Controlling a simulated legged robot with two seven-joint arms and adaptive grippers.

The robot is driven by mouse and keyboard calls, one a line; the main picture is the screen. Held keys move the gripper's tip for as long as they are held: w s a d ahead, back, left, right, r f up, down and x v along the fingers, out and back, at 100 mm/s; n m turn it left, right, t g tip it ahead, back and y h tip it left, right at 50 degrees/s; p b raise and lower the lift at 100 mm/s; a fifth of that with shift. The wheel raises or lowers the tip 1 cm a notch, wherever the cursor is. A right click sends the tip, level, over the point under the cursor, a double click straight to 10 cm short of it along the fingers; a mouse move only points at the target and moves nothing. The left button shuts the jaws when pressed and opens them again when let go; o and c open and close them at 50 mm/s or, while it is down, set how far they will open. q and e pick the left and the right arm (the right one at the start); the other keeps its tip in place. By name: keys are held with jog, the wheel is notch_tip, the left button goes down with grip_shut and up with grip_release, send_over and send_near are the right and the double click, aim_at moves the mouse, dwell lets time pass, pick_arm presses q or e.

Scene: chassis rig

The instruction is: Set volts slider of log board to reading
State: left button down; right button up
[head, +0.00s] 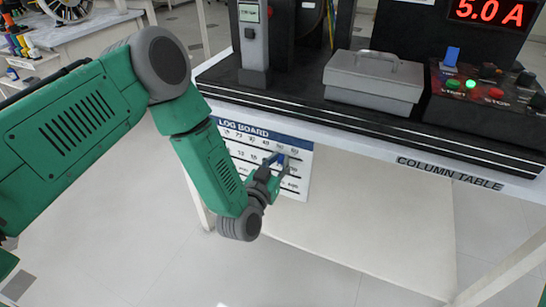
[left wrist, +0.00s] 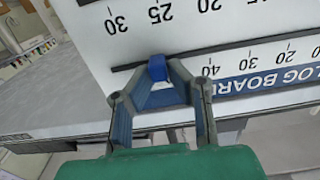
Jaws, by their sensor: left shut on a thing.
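The log board (head: 304,152) is a white panel with a blue title strip, hanging on the front of the column table. It has several rows of printed numbers and dark slots. A small blue slider (left wrist: 157,67) sits on a slot, below the number 25 in the left wrist view, where the board appears upside down. It also shows in the head view (head: 281,158). My left gripper (left wrist: 157,82) is shut on the slider, with its fingers at the board. In the head view the gripper (head: 275,163) partly covers the board. My right gripper is not in view.
The column table (head: 450,176) bears a grey lidded box (head: 374,80), a control panel with buttons (head: 480,90), and a red display (head: 490,12) reading 5.0 A. A small meter screen (head: 248,12) is too small to read. The space below the tabletop looks clear.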

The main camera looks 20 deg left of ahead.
pick_arm(q)
jog(key=shift+s+a+f, duration=0.1)
jog(key=shift+a+f, duration=0.15)
jog(key=shift+a, duration=0.2)
jog(key=c, duration=1.5)
grip_release()
jog(key=shift+a, duration=0.25)
jog(key=shift+c, duration=0.2)
jog(key=s, duration=1.1)
jog(key=shift+s+a, duration=0.4)
jog(key=shift+a, duration=0.05)
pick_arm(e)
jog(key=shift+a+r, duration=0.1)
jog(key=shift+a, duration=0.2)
pick_arm(q)
jog(key=shift+a+f, duration=0.1)
jog(key=shift+a, duration=0.2)
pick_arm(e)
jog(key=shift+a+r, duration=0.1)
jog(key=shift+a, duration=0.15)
